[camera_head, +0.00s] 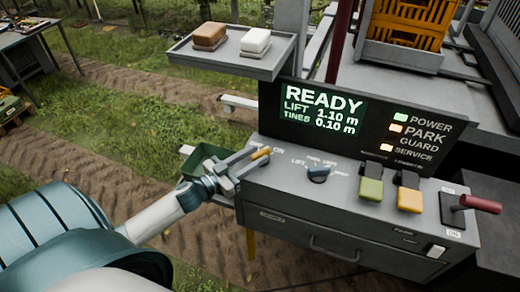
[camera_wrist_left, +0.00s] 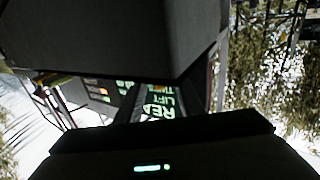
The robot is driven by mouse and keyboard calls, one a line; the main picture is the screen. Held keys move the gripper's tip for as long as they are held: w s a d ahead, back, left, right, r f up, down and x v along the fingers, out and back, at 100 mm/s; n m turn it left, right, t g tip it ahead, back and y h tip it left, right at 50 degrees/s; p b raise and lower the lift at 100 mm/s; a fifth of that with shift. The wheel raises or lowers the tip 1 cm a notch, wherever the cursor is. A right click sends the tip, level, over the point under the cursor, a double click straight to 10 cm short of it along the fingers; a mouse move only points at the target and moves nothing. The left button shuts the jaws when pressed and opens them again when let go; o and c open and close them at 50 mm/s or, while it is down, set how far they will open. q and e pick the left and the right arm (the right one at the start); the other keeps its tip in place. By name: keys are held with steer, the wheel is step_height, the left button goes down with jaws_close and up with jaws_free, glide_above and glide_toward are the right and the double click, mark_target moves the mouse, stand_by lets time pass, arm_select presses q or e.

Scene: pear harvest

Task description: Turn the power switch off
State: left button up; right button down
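The grey control console (camera_head: 345,225) has an OFF–ON control at its left end, where a yellow-orange handle (camera_head: 262,153) shows beside the ON label. My left gripper (camera_head: 246,164) reaches in from the left, with its fingers right at this handle. The fingers partly hide the control, and I cannot tell whether they grip it. The screen (camera_head: 322,110) reads READY, and the POWER lamp (camera_head: 400,117) is lit green. In the left wrist view, dark shapes cover much of the picture and part of the screen (camera_wrist_left: 160,103) shows sideways. My right gripper is not in view.
A tray (camera_head: 232,58) with two blocks overhangs behind. Grass and dirt tracks lie left.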

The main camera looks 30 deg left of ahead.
arm_select(q)
steer(key=shift+p+x, duration=0.35)
steer(key=shift+x, duration=1.05)
steer(key=shift+c, duration=0.3)
jaws_close()
